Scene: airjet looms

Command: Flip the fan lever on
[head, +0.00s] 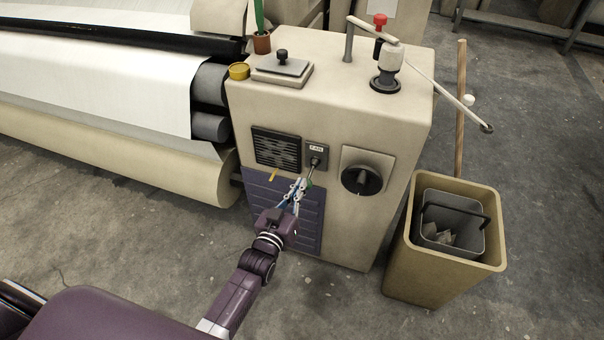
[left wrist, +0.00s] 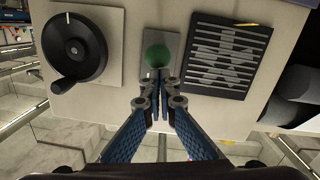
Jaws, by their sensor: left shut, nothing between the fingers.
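The fan lever's grey plate (head: 317,152) with its small label is on the front of the beige cabinet, between the vent and the dial. The lever (head: 313,171) points downward and ends in a green knob (head: 309,184). In the left wrist view, which is turned upside down, the green knob (left wrist: 157,54) shows before the plate (left wrist: 174,46). My left gripper (head: 300,184) is shut and empty, its fingertips beside the knob. In the left wrist view the fingertips (left wrist: 160,78) meet just below the knob; I cannot tell whether they touch it. My right gripper is not in view.
A black rotary handle (head: 362,180) is right of the lever, a slotted vent (head: 276,149) left. A tan bin (head: 443,278) with a bucket (head: 463,213) inside stands at the cabinet's right. A loom roll (head: 150,170) lies left. Floor in front is free.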

